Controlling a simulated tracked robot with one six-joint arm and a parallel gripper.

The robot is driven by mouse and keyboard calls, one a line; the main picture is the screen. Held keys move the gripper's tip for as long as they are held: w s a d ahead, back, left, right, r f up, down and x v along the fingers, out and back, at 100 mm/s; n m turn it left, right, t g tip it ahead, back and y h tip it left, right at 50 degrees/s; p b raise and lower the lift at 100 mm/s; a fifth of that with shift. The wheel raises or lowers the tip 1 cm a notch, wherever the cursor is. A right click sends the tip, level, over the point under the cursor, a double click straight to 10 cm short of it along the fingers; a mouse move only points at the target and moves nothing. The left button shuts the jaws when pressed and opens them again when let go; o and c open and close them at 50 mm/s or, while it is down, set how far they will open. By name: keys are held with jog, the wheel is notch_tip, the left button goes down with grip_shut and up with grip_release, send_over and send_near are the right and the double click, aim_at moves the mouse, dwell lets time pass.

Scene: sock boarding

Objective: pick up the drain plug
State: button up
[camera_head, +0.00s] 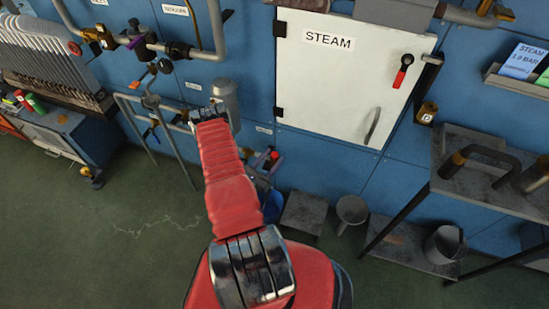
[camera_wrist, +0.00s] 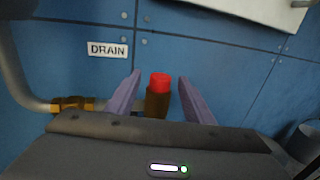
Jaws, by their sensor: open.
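The drain plug, a brass-brown cylinder with a bright red top (camera_wrist: 160,80), stands upright in the wrist view, just below and right of the DRAIN label (camera_wrist: 107,50). My gripper (camera_wrist: 159,77) is open, with one purple finger on each side of the plug. Gaps show between the plug and both fingers. The plug's lower end is hidden behind my gripper's body. In the head view, a small red spot (camera_head: 275,154) right of my red arm appears to be the plug's top; my gripper is mostly hidden there.
A pipe with a brass fitting (camera_wrist: 72,104) runs close left of my gripper. The white STEAM cabinet (camera_head: 335,85) is on the blue wall above right. A blue bucket (camera_head: 273,206), a dark box (camera_head: 303,213) and a grey metal table (camera_head: 490,195) stand below and to the right.

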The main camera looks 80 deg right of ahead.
jog(key=shift+c, duration=0.5)
jog(key=c, duration=1)
jog(key=shift+r, duration=5)
